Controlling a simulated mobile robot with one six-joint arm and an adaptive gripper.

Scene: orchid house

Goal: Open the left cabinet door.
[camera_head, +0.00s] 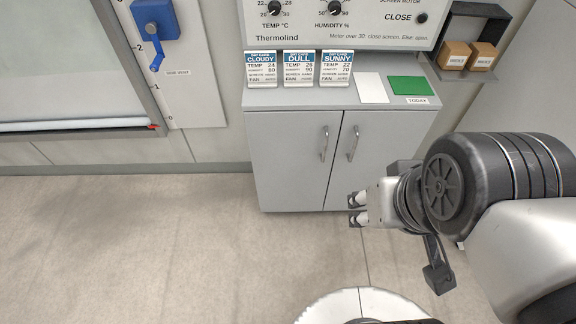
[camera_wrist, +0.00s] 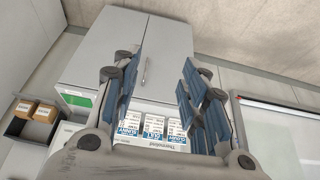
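The grey cabinet has two shut doors side by side. The left door (camera_head: 285,170) has a vertical silver handle (camera_head: 324,143) near the middle seam. The right door (camera_head: 385,140) has a matching handle (camera_head: 353,143). My gripper (camera_head: 353,209) is in front of the cabinet's lower right part, apart from both handles, with its fingers spread and empty. In the wrist view the cabinet appears upside down. There the left door (camera_wrist: 170,50) lies between and behind the open fingers, and one handle (camera_wrist: 147,71) shows in the gap. The other handle seems hidden behind a finger.
Three weather cards (camera_head: 299,69), a white card (camera_head: 371,88) and a green card (camera_head: 408,86) lie on the cabinet top. A control panel (camera_head: 340,20) is above. A shelf with two small boxes (camera_head: 454,55) is at right. The floor (camera_head: 150,240) left of the cabinet is clear.

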